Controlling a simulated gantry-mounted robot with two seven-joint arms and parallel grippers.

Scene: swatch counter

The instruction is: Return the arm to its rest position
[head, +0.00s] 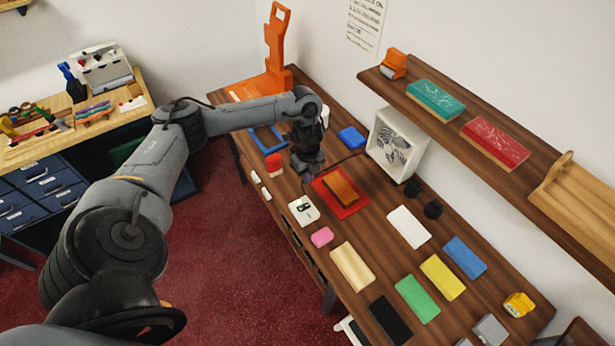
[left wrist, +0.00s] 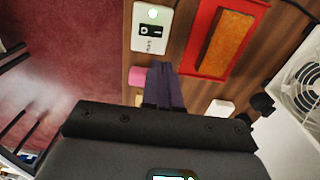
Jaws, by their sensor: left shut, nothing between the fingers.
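My left arm reaches in from the left across the red floor to the swatch counter (head: 381,254). My left gripper (head: 309,174) points down over the counter, close to the left corner of a red mat (head: 352,208). An orange-brown block (head: 340,188) lies on that mat. In the left wrist view the dark fingers (left wrist: 164,84) are together with nothing held. That view also shows the white switch box (left wrist: 145,42), the red mat (left wrist: 196,38) and the orange-brown block (left wrist: 229,43) beyond the fingers. My right gripper is in neither view.
A tall orange stand (head: 276,50) rises at the far end. Several coloured swatches, including a green one (head: 418,298), lie nearer. A wall shelf (head: 476,158) overhangs the right. Open floor (head: 235,250) lies left.

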